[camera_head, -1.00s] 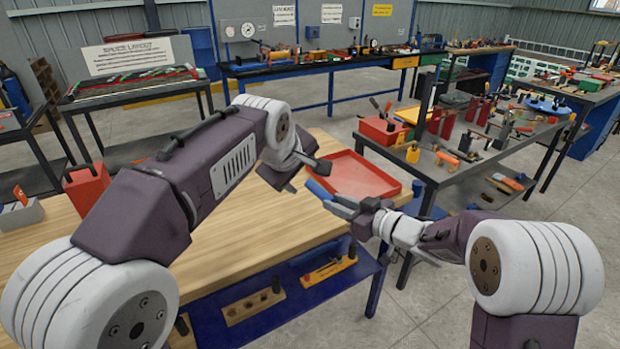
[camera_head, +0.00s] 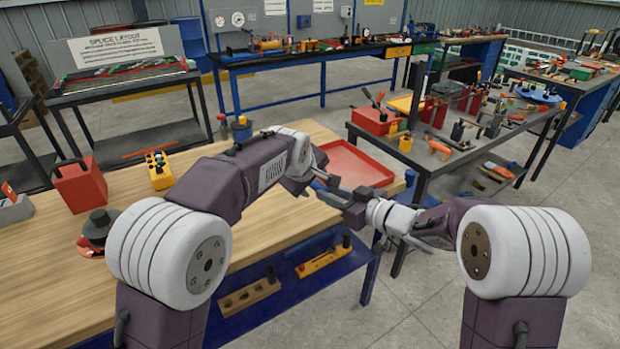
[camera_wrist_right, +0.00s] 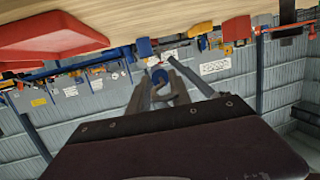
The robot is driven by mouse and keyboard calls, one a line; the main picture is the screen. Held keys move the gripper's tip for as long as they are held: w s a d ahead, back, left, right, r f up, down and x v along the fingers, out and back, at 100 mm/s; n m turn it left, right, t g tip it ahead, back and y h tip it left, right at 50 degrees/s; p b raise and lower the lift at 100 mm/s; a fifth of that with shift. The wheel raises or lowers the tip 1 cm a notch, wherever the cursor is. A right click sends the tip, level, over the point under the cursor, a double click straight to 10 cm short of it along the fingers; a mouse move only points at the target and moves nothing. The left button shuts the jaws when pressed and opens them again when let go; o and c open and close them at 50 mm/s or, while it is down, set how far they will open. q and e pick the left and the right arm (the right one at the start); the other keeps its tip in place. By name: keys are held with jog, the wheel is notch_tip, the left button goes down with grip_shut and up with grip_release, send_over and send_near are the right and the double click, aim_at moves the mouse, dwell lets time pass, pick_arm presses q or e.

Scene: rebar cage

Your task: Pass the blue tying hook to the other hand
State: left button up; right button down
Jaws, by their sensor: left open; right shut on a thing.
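The blue tying hook (camera_head: 319,184) shows as a short blue piece between my two grippers in the head view, near the red tray. My right gripper (camera_head: 335,193) is shut on it. In the right wrist view its round blue end (camera_wrist_right: 159,75) shows between the fingers. My left gripper (camera_head: 303,185) is open, close beside the hook. My left arm and fingers partly cover this spot, so I cannot tell whether the left fingers touch or surround the hook.
The red tray (camera_head: 352,168) lies on the wooden bench's right end, just behind the grippers. A red box (camera_head: 80,186), a yellow block (camera_head: 159,170) and a dark-topped tool (camera_head: 97,230) stand on the left. A grey tool table (camera_head: 440,180) is at right.

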pick_arm(q)
jog(key=shift+c, duration=0.2)
jog(key=c, duration=1)
grip_shut()
pick_arm(e)
jog(key=c, duration=1.1)
grip_release()
